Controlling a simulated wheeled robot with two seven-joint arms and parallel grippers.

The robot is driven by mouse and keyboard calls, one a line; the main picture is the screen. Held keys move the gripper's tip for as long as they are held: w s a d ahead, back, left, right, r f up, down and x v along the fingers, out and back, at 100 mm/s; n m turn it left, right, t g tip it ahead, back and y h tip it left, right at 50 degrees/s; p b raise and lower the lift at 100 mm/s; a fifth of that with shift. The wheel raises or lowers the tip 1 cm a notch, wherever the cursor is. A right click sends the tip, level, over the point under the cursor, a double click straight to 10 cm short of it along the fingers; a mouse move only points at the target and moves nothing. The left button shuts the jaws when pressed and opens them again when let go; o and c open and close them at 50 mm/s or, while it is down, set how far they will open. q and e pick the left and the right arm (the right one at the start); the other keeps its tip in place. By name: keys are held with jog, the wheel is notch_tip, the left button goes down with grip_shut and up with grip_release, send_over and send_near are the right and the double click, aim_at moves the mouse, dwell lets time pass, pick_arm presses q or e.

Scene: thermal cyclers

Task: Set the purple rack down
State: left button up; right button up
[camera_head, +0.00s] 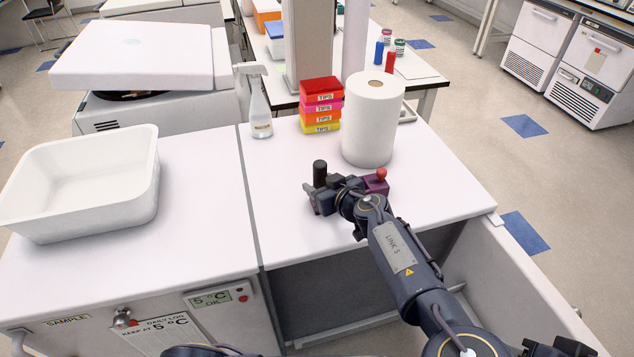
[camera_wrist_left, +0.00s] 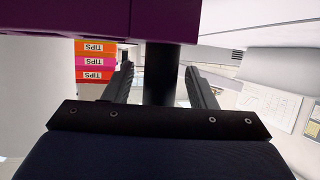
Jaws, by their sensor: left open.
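The purple rack (camera_head: 376,184) is at the front of the white counter, mostly hidden behind my left gripper and wrist. It appears to rest on the counter, though its base is hidden. A red-topped item (camera_head: 381,173) sticks up from it. A black upright post (camera_head: 320,172) stands by my left gripper (camera_head: 318,196). In the left wrist view the purple rack (camera_wrist_left: 120,18) fills the top edge, and the black post (camera_wrist_left: 160,75) lies between the open fingers, with a gap on each side.
A paper roll (camera_head: 373,120), stacked tip boxes (camera_head: 321,106) and a spray bottle (camera_head: 258,105) stand behind the rack. A white tub (camera_head: 85,185) is on the left counter. The counter left of the gripper is clear. Its front edge is close.

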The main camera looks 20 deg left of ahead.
pick_arm(q)
jog(key=b+v, duration=0.1)
jog(key=v, duration=0.8)
jog(key=shift+s+d, duration=0.25)
